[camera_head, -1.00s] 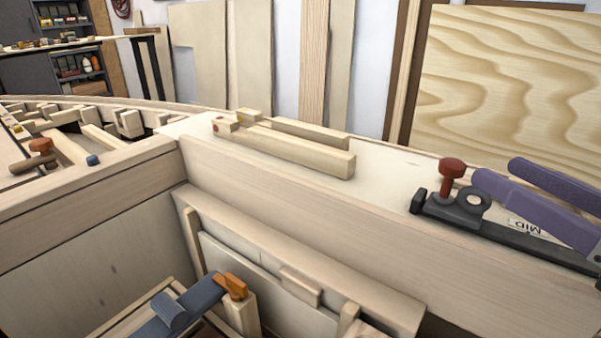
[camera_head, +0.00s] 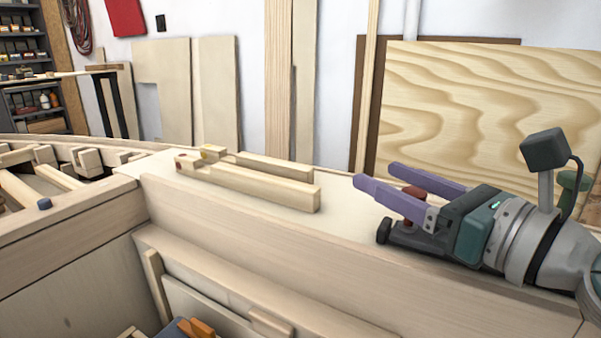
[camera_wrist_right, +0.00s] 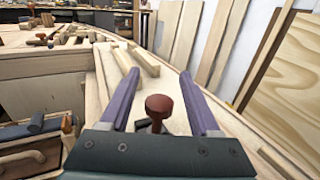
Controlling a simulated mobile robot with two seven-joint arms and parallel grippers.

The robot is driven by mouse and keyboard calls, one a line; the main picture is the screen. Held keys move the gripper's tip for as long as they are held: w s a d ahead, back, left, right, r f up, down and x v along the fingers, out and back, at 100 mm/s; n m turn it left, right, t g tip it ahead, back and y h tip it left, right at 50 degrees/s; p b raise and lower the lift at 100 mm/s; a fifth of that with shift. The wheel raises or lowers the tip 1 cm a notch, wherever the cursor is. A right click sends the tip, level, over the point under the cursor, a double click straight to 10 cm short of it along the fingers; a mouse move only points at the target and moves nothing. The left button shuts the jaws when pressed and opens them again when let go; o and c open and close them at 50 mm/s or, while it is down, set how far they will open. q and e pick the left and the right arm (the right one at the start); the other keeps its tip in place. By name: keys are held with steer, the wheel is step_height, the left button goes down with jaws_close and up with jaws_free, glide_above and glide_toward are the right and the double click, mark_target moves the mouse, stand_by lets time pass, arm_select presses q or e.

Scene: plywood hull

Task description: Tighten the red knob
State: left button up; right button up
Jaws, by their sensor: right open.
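The red knob (camera_head: 413,194) stands on a black clamp (camera_head: 400,233) on the plywood bench top, largely hidden behind a purple finger in the head view. My right gripper (camera_head: 372,174) is open, with its two purple fingers pointing left. In the right wrist view the knob (camera_wrist_right: 160,105) sits between the two open fingers (camera_wrist_right: 157,75), nearer their base than their tips, and touches neither as far as I can see. The clamp's bar is mostly hidden under the gripper. My left gripper is not in view.
Two wooden blocks (camera_head: 255,187) lie on the bench top left of the gripper. A large plywood sheet (camera_head: 480,110) leans on the wall behind. The bench top between blocks and clamp is clear.

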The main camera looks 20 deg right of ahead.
steer(key=shift+w, duration=0.1)
jaws_close()
stand_by(0.5)
